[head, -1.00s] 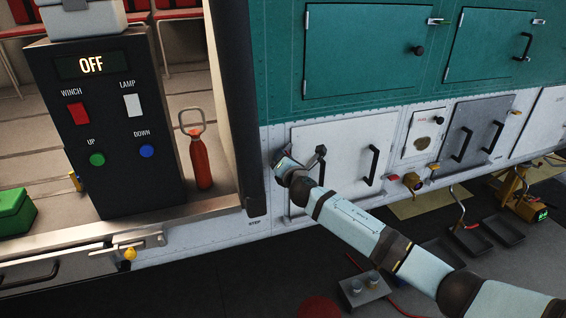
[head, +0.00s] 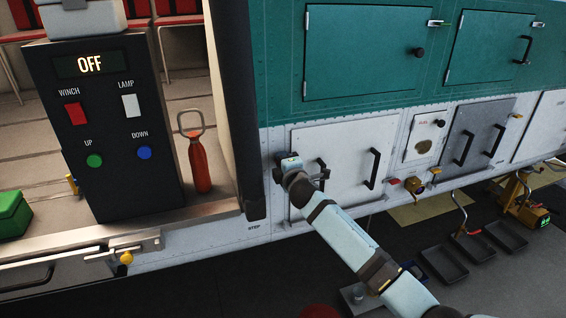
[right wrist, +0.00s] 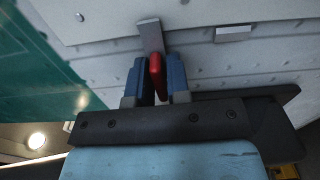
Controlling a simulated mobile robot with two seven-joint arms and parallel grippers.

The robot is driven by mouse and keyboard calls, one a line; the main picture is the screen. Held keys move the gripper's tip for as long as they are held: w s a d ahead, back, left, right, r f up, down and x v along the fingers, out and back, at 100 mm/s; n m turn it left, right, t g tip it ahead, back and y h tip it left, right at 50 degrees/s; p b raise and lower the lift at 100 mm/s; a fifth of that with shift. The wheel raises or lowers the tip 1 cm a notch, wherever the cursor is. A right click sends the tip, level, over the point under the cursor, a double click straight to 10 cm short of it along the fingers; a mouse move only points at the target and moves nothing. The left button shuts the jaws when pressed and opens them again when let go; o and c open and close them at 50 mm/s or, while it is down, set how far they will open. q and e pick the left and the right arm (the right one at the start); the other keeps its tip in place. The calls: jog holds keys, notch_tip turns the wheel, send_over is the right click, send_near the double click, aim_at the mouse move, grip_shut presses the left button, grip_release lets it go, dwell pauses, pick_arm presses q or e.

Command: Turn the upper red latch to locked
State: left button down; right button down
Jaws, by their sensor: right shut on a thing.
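The red latch (right wrist: 156,72) shows in the right wrist view, in front of a grey metal tab (right wrist: 149,35) on the pale riveted hull. My right gripper (right wrist: 157,66) is shut on it, one blue finger on each side. In the head view my right arm reaches in from the lower right. Its wrist is at the left edge of a white hatch door (head: 346,145) with black handles. There the wrist hides the latch and the fingers, so I cannot read the latch's position. My left gripper is not in view.
A black console (head: 118,185) showing OFF stands left, beside a red bottle (head: 199,165) and a dark post (head: 237,110). Green doors (head: 363,55) lie above the white hatch. Yellow fittings (head: 413,187) and trays (head: 505,236) are at right.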

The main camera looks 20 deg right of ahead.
jog(key=shift+m, duration=0.3)
dwell(0.4)
jog(key=c, duration=1.2)
grip_release()
jog(key=shift+s, duration=0.1)
jog(key=shift+s+f, duration=0.1)
jog(key=shift+s, duration=0.25)
jog(key=s+b, duration=0.1)
jog(key=s, duration=1.2)
jog(key=shift+d, duration=0.25)
